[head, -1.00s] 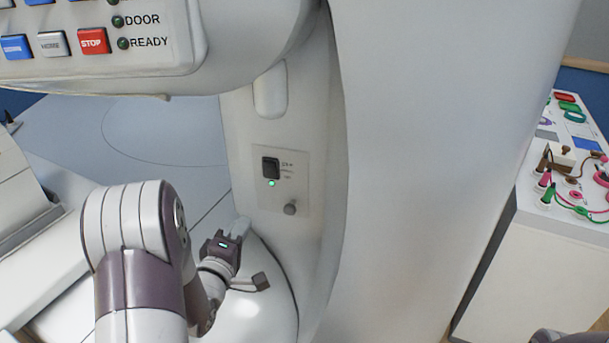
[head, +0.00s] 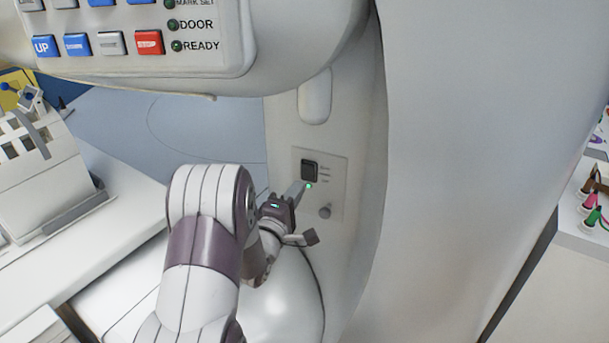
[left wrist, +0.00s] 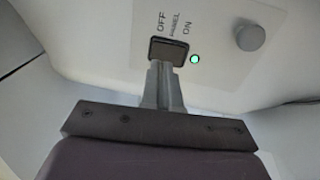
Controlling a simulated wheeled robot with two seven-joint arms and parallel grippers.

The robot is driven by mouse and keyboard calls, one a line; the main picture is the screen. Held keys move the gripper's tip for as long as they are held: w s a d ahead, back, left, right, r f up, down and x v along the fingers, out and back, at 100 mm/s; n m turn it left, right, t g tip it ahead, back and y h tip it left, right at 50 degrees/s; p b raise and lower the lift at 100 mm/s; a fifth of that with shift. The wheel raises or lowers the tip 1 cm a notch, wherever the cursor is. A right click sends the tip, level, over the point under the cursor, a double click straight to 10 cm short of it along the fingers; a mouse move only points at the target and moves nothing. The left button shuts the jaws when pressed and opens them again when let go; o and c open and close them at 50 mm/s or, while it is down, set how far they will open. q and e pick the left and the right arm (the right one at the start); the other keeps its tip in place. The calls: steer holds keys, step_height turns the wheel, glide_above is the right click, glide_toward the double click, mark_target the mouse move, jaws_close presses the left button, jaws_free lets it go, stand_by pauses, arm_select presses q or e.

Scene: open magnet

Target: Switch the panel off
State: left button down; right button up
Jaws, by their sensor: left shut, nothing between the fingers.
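The panel switch (head: 309,171) is a small black rocker on a pale plate in the white machine's wall. It also shows in the left wrist view (left wrist: 167,50), with "OFF", "PANEL" and "ON" printed by it. A green light (head: 309,186) glows beside the ON label; it shows in the left wrist view too (left wrist: 195,59). My left gripper (head: 300,187) is shut and empty. In the left wrist view its fingertips (left wrist: 160,66) overlap the switch's lower edge; I cannot tell whether they touch it. My right gripper is out of view.
A round grey knob (head: 324,212) sits below the switch on the same plate. A button console (head: 140,40) overhangs at the upper left. A bench with cables (head: 590,215) stands at the right edge.

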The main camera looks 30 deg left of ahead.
mark_target(310, 169)
arm_select(q)
steer(key=w, duration=0.5)
steer(key=shift+a+r+p, duration=0.25)
steer(key=shift+r+p, duration=0.05)
steer(key=shift+p, duration=0.1)
steer(key=shift+w, duration=0.1)
steer(key=shift+w+r, duration=0.1)
steer(key=shift+r, duration=0.1)
